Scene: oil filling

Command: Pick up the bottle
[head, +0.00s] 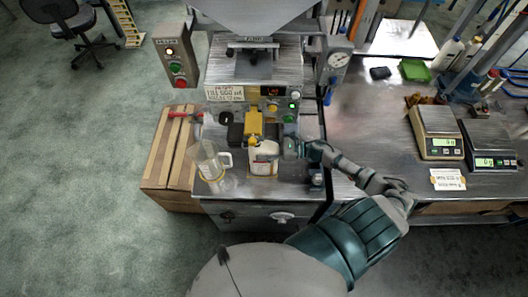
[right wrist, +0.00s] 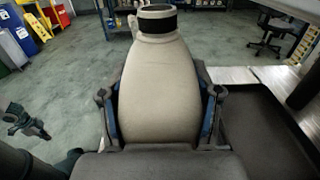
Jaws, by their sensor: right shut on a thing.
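A pale bottle (head: 264,158) with a label and a dark collar at its neck stands upright on the metal worktop of the filling machine, in the middle of the head view. My right gripper (head: 286,148) reaches it from the right and is shut on it. In the right wrist view the bottle (right wrist: 160,85) fills the space between the two fingers (right wrist: 160,112), which press on its sides. Its open neck points up. Whether its base touches the worktop cannot be told. My left gripper is not in the head view.
A clear measuring jug (head: 211,165) stands left of the bottle. The filling machine (head: 254,70) with a yellow part (head: 253,124) is just behind it. Two scales (head: 437,132) (head: 487,145) stand on the right bench. A wooden crate (head: 166,158) is at the left.

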